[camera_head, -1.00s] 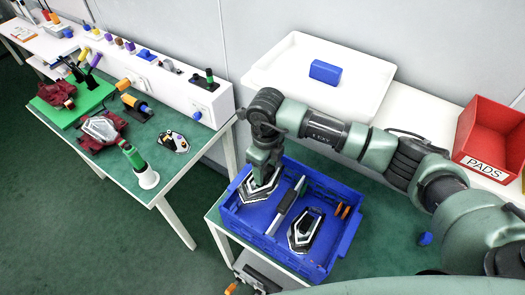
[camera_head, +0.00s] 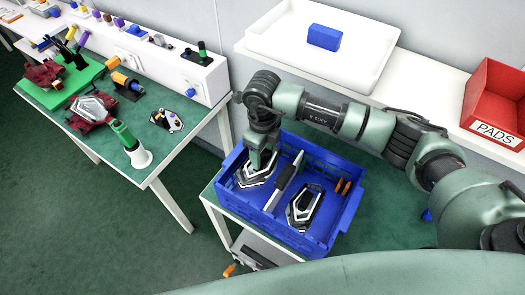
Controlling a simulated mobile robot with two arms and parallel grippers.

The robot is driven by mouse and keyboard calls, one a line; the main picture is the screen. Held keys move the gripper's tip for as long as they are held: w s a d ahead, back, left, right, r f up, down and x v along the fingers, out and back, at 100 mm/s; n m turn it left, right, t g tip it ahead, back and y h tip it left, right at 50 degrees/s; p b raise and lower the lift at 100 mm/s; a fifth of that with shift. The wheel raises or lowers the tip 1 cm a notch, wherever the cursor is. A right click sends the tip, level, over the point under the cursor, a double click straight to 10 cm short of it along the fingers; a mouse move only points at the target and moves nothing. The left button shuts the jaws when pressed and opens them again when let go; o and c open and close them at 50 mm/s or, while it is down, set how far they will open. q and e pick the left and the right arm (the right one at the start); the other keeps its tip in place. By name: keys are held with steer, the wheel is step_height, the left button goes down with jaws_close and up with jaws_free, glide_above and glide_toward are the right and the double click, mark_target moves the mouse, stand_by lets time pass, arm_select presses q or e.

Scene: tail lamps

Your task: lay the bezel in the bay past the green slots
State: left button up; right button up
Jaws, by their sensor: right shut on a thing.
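My right gripper (camera_head: 259,165) reaches down into the blue crate (camera_head: 345,215) and is shut on a bezel (camera_head: 254,180), a dark, silver-edged angular piece at the crate's left end. The fingers and wrist hide part of that bezel; I cannot tell whether it is off the crate floor. A second, similar bezel (camera_head: 304,207) lies in the crate, to the right of a dark divider bar (camera_head: 284,184). On the left table, a dark red holder (camera_head: 88,122) bears a pale angular piece (camera_head: 93,106). I cannot make out clearly which place is the bay past the green slots. My left gripper is not in view.
The left table (camera_head: 155,155) also holds a green board (camera_head: 50,98), a white-based green-handled thing (camera_head: 128,140) and a small plate with knobs (camera_head: 167,120). A floor gap separates the tables. Behind the crate are a white tray (camera_head: 375,75) and a red PADS bin (camera_head: 492,95).

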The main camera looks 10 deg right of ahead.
step_height(320, 180, down, 11)
steer(key=b, duration=0.9)
steer(key=shift+r, duration=0.1)
steer(key=o, duration=1.4)
steer(key=shift+o, duration=0.2)
steer(key=shift+r+b, duration=0.6)
steer(key=shift+r, duration=3.3)
